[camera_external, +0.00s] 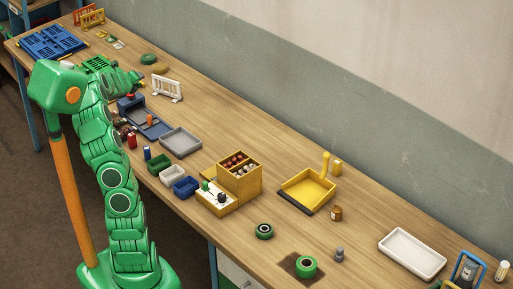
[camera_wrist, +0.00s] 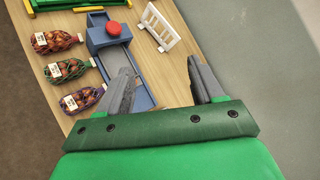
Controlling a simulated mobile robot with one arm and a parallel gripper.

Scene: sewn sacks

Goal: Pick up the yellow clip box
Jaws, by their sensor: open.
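A small yellow box (camera_external: 337,168) stands at the back of the bench, right of the middle, just behind a yellow scoop-like tray (camera_external: 305,188). A larger yellow box (camera_external: 240,178) with dark red and pale pieces in its open top stands nearer the middle. I cannot tell for certain which one is the clip box. Neither shows in the wrist view. My gripper (camera_external: 137,79) is over the left part of the bench, far from both boxes. In the wrist view my gripper (camera_wrist: 160,73) is open, with nothing between its fingers.
Below my gripper are a blue device with a red button (camera_wrist: 113,29), a white rack (camera_wrist: 159,26) and several netted sacks (camera_wrist: 56,42). A grey tray (camera_external: 181,141) and small bins (camera_external: 173,174) lie between. A wall runs behind the bench.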

